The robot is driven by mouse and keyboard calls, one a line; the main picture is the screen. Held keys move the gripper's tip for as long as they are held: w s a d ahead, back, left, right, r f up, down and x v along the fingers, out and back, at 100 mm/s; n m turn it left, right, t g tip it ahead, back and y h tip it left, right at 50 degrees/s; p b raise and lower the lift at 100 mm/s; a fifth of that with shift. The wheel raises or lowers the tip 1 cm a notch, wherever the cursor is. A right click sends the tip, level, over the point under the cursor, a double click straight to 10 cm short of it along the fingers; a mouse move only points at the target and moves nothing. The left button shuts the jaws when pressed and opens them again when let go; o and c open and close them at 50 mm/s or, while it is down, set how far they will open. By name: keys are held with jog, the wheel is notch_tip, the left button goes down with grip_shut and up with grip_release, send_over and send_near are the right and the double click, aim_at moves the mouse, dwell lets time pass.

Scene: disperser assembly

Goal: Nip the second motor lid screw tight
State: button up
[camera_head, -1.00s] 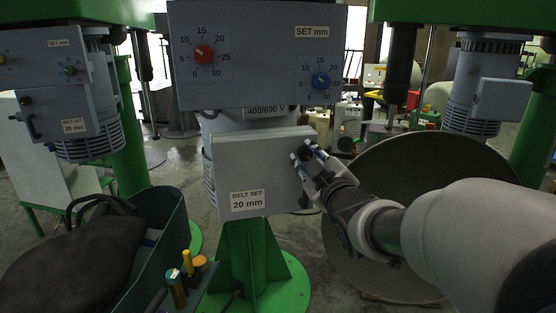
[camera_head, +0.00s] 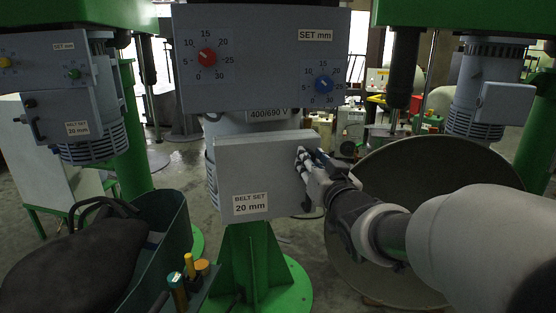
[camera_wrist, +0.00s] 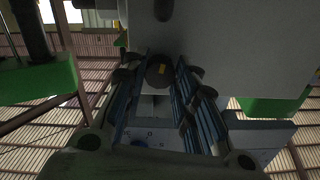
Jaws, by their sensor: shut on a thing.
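The grey motor lid (camera_head: 240,165) with the label "BELT SET 20 mm" hangs on the centre machine. My gripper (camera_head: 303,163) is at the lid's right edge, with its fingers against the lid's front. In the wrist view the lid (camera_wrist: 235,50) fills the top. A dark round screw head (camera_wrist: 159,74) with a yellow mark sits between the fingers of my gripper (camera_wrist: 160,82), which is shut on it. Another dark screw (camera_wrist: 163,9) shows on the lid at the top of the wrist view. The fingers hide the held screw in the head view.
A panel with a red dial (camera_head: 207,57) and a blue dial (camera_head: 323,85) stands out above the lid. A large round dish (camera_head: 440,190) is behind my arm. A green bin (camera_head: 165,235) with a black bag (camera_head: 75,265) stands at lower left, beside upright tool handles (camera_head: 189,266).

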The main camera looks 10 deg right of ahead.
jog(key=m+p, duration=0.1)
jog(key=m, duration=0.3)
jog(key=shift+r+m, duration=0.1)
jog(key=shift+m, duration=0.2)
jog(key=shift+m+p, duration=0.4)
jog(key=shift+m, duration=1.6)
jog(key=o, duration=1)
jog(key=shift+o, duration=0.2)
jog(key=shift+s, duration=0.1)
jog(key=s+d, duration=0.1)
jog(key=s, duration=1)
jog(key=shift+s+d, duration=0.25)
jog(key=shift+s, duration=0.15)
